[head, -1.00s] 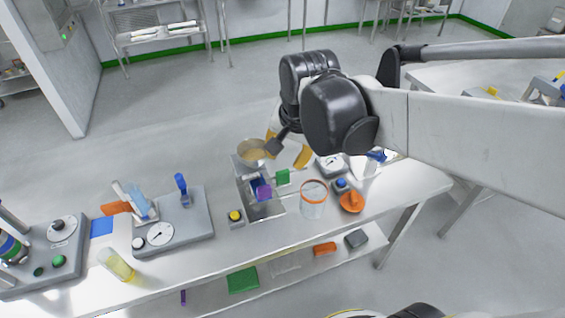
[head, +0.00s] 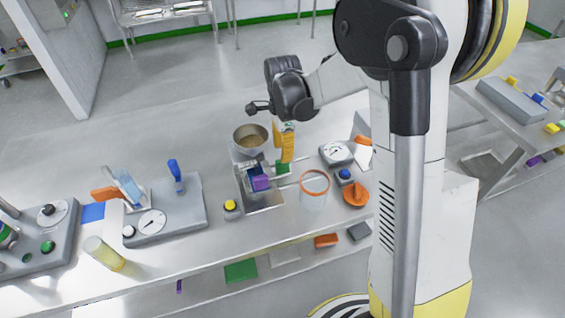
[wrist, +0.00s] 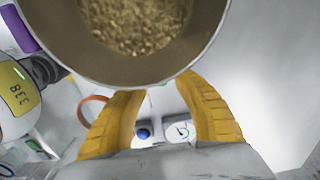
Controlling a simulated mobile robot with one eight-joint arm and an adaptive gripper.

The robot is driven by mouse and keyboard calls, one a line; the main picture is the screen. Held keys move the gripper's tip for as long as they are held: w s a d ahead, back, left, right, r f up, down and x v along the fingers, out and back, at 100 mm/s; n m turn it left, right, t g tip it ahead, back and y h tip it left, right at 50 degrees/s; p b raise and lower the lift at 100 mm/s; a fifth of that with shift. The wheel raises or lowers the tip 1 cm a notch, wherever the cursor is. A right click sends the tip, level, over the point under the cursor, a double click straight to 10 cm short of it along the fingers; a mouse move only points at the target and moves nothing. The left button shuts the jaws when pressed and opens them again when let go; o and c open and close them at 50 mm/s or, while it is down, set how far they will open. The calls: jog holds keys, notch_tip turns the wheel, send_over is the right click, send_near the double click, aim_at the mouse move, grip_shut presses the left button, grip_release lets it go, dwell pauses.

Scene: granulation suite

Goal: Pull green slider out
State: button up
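The green slider (head: 283,167) shows as a small green block at the right side of the metal hopper fixture (head: 262,198), beside the purple block (head: 261,183). My gripper (head: 284,158) has yellow fingers and points down behind and just above the green slider; contact cannot be told. In the wrist view my gripper (wrist: 160,90) has its two yellow fingers spread apart with nothing seen held between them. Their tips reach the bowl's rim in that picture. The green slider is not visible in the wrist view.
A metal bowl of granules (head: 251,138) stands close to the gripper's left. A clear orange-rimmed beaker (head: 314,190), an orange knob (head: 356,193), a blue button (head: 345,175) and a dial scale (head: 337,153) are on the right. A yellow button (head: 231,207) is at the front left.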

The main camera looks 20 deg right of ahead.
aim_at(266, 171)
notch_tip(266, 171, down, 4)
jog(key=shift+f+b, duration=0.25)
jog(key=shift+b, duration=0.35)
grip_shut()
